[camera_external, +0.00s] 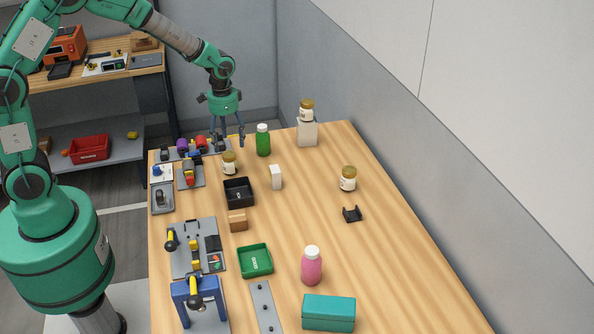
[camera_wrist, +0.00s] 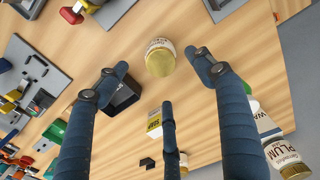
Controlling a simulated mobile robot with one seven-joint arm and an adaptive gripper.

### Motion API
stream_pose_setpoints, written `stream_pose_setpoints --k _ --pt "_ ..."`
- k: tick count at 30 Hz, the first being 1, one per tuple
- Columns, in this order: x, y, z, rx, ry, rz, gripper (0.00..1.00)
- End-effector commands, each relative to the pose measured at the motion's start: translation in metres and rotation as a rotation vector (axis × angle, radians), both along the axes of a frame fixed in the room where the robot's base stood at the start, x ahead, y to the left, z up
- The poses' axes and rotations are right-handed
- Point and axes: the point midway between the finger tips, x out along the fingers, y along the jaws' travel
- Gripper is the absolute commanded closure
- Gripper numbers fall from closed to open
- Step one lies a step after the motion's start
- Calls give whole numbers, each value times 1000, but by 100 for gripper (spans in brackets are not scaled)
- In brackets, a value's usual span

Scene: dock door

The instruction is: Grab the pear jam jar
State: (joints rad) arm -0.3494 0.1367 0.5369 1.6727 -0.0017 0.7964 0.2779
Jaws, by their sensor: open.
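My gripper (camera_external: 229,141) hangs open and empty above the far left part of the table. A small jar with a gold lid and pale label (camera_external: 229,163) stands just in front of it. In the wrist view this jar (camera_wrist: 160,58) lies between the spread fingers (camera_wrist: 158,78), apart from them; its label is too small to read. A second gold-lidded jar (camera_external: 348,178) stands farther right, its label unreadable. A third jar (camera_external: 306,110) stands on a whitish block; in the wrist view the jar (camera_wrist: 293,169) at lower right reads PLUM. I cannot tell which jar is pear.
A green bottle (camera_external: 263,141) stands right of my gripper. A black tray (camera_external: 239,192) and a small white box (camera_external: 276,177) are close to the nearest jar. Grey trays with tools (camera_external: 190,177) line the left edge. The table's right side is mostly clear beside the wall.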

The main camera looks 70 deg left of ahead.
Motion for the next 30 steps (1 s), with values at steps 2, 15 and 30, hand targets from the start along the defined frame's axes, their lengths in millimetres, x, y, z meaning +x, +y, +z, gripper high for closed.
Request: stream_pose_setpoints --k 2,15,30 --pt "0 0 -15 0 1 0 32" --pt "0 0 -51 0 -1 0 32" --pt "0 1 -67 0 0 0 32"
